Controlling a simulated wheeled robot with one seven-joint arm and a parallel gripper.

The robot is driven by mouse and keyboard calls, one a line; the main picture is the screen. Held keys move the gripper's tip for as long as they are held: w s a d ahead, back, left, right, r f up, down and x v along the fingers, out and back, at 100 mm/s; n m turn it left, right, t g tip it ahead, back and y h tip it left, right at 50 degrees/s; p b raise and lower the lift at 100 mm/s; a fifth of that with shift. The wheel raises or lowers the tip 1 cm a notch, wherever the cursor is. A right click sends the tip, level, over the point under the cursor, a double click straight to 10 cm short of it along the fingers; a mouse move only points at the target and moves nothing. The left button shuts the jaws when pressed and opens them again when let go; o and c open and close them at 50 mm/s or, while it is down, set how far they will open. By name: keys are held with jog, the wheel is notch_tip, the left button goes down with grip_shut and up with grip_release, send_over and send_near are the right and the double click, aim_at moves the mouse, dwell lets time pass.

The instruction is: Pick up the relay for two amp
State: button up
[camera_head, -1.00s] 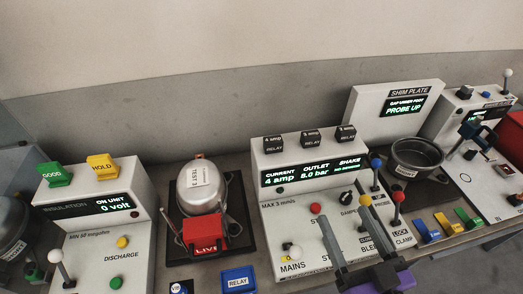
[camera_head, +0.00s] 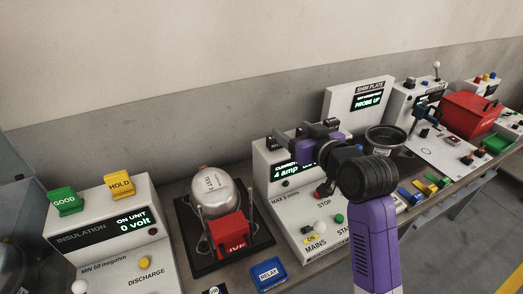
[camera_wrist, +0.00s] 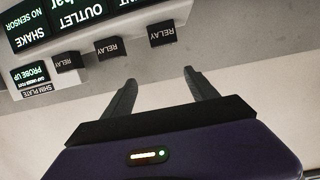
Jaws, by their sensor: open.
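Three black relays stand in a row on top of the white test unit (camera_head: 262,172). In the wrist view, which is upside down, they are a relay (camera_wrist: 162,33), a middle relay (camera_wrist: 108,48) and a relay (camera_wrist: 67,61) near the shim plate sign. Their amp markings cannot be read here. My gripper (camera_wrist: 160,78) is open and empty, its fingers apart from the relays. The relay at the picture's right lies ahead of the finger gap. In the head view my arm and gripper hide most of the unit's top.
A blue tray marked RELAY (camera_head: 254,273) lies on the bench in front. A silver compressor (camera_head: 215,190) stands left of the unit, and a dark bowl (camera_head: 384,137) right of it. An insulation tester (camera_head: 105,228) is at far left. The wall is behind.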

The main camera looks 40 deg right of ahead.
aim_at(275, 142)
jog(key=shift+n+g+y, duration=0.3)
jog(key=shift+g+y, duration=0.4)
jog(key=shift+g, duration=0.1)
jog(key=w+f, duration=0.3)
jog(key=w+f+p, duration=0.1)
jog(key=w+f, duration=0.2)
jog(key=shift+w+d, duration=0.15)
jog(key=shift+w, duration=0.1)
jog(key=c, duration=1.4)
jog(key=shift+r, duration=0.1)
jog(key=shift+c, duration=0.3)
jog(key=shift+r, duration=0.1)
